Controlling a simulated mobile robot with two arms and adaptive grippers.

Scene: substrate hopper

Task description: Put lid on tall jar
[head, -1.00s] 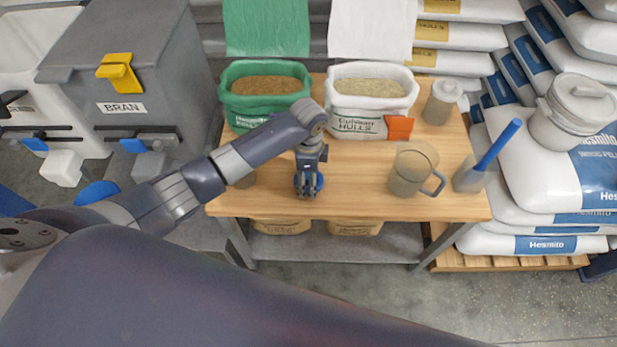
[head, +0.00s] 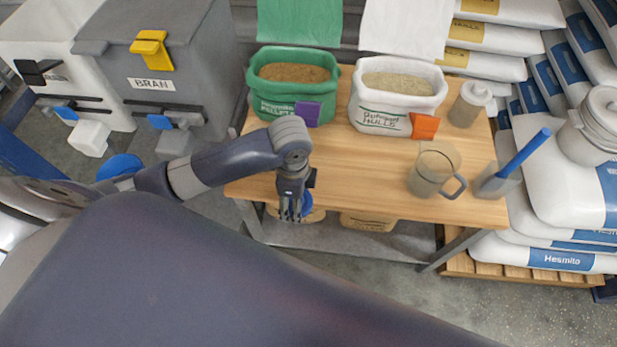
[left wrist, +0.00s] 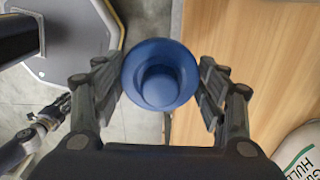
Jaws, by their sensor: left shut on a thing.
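My left gripper (head: 291,212) is shut on a blue round piece (left wrist: 160,75), which has a wide rim and a smaller round centre; whether it is a lid, cup or funnel is unclear. Gripper and piece are at the table's front edge in the head view. A jar with a pale top (head: 468,104) stands upright at the back right of the table, well right of my left gripper. Which container is the tall jar is unclear. My right gripper (left wrist: 56,110) shows small at the lower left of the left wrist view; its finger opening is unclear.
The wooden table (head: 350,178) holds a green sack (head: 290,85), a white hulls sack (head: 398,92), a clear mug (head: 433,172) and a holder with a blue handle (head: 498,180). Its middle is clear. Grey bran bin (head: 150,90) stands left; stacked bags (head: 565,215) stand right.

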